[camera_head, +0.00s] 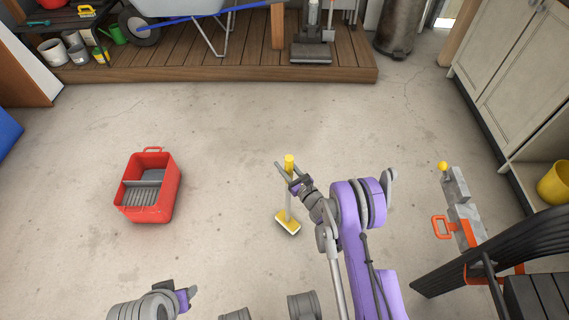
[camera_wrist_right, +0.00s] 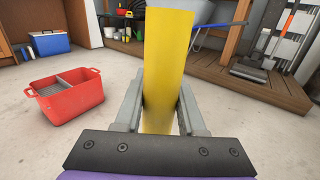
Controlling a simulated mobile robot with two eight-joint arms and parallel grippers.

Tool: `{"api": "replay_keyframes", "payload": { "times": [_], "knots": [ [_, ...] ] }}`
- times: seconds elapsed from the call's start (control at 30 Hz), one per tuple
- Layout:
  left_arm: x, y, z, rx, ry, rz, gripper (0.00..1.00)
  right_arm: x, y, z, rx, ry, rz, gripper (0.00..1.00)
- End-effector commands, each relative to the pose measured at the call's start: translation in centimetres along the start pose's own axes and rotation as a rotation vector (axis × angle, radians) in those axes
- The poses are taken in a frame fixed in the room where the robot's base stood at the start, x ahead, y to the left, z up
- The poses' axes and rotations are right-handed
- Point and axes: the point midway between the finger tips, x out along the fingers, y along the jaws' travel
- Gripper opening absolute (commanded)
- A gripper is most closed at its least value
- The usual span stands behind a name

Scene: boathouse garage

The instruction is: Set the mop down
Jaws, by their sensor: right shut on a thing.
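The mop (camera_head: 288,205) is upright in the head view, with a yellow top grip, a pale shaft and a yellow-edged head at the concrete floor. I cannot tell whether the head touches the floor. My right gripper (camera_head: 288,178) is shut on the mop's yellow grip. The grip (camera_wrist_right: 166,70) stands between both fingers in the right wrist view and hides part of the background. My left gripper (camera_head: 185,297) is at the bottom left of the head view, empty, far from the mop; its finger opening is unclear.
A red bucket (camera_head: 150,203) with a grey wringer stands on the floor to the left. A wooden deck (camera_head: 200,62) with a wheelbarrow lies at the back. A dark slatted bench (camera_head: 470,265) and a grey tool with an orange handle (camera_head: 462,215) are at right. Floor around the mop is clear.

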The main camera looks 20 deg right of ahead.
Motion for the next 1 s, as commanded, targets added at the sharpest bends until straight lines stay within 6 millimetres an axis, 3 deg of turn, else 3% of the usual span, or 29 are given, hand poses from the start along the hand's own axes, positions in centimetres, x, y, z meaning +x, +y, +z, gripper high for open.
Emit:
{"api": "replay_keyframes", "payload": {
  "times": [0.93,0.97,1.0],
  "knots": [
    [0.00,0.00,0.00,0.000,0.000,0.000,0.50,-0.03,0.02,-1.08,0.000,-0.001,0.000,0.00],
    [0.00,0.00,0.00,0.000,0.000,0.000,0.50,-0.02,0.02,-1.05,0.000,-0.001,0.000,0.44],
    [0.00,0.00,0.00,0.000,0.000,0.000,0.50,-0.02,0.02,-1.05,0.000,0.000,0.000,0.52]
  ]
}}
